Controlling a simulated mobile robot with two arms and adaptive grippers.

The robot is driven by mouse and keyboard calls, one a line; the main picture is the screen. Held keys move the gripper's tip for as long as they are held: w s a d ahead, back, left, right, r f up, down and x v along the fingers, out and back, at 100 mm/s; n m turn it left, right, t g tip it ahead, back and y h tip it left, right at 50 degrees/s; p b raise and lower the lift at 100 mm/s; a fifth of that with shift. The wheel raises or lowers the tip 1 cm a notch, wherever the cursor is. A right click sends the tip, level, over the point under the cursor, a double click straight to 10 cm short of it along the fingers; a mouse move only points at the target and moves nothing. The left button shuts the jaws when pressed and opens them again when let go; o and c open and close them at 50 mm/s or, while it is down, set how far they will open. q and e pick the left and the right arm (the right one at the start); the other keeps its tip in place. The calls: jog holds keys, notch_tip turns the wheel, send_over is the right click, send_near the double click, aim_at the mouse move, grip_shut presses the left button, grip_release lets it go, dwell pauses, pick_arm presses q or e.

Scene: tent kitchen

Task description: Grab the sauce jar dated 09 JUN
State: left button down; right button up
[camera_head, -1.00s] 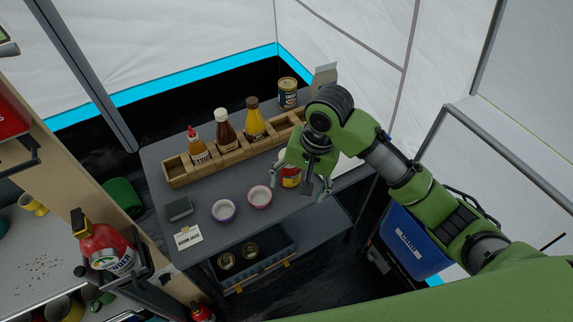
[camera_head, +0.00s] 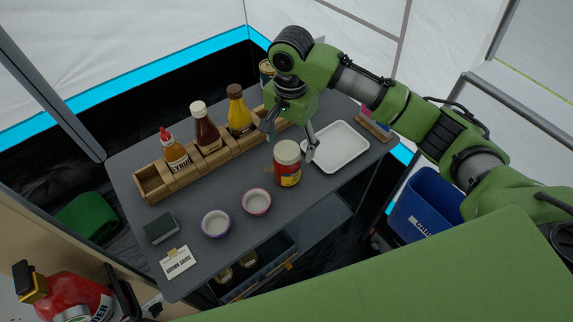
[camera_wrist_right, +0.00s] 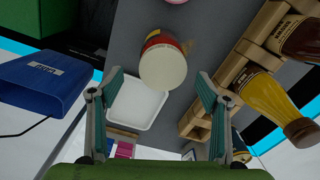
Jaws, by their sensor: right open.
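A sauce jar (camera_head: 289,164) with a white lid and a red and yellow label stands upright on the dark grey table. No date on it is readable. It also shows in the right wrist view (camera_wrist_right: 163,67), lid towards the camera, between and beyond the fingertips. My right gripper (camera_head: 291,140) is open and empty, just behind the jar in the head view, with its fingers spread; it also shows in the right wrist view (camera_wrist_right: 159,80). Two jar lids (camera_head: 224,273) show dimly in a crate below the table. My left gripper is not in view.
A wooden rack (camera_head: 158,186) holds a syrup bottle (camera_head: 174,152), a brown bottle (camera_head: 205,128) and a yellow bottle (camera_head: 238,110). A white tray (camera_head: 340,147) lies right of the jar. Two small bowls (camera_head: 216,223) (camera_head: 256,201) stand left of it.

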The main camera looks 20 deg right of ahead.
aim_at(289, 147)
jog(key=f, duration=0.3)
jog(key=shift+w+a, duration=0.1)
jog(key=shift+w, duration=0.15)
jog(key=f, duration=0.2)
jog(key=f+p, duration=0.1)
jog(key=f, duration=0.1)
jog(key=shift+s+a+f, duration=0.1)
jog(key=shift+s+a, duration=0.15)
jog(key=shift+s, duration=0.15)
jog(key=shift+f, duration=0.55)
jog(key=shift+w+r, duration=0.1)
jog(key=c, duration=1.8)
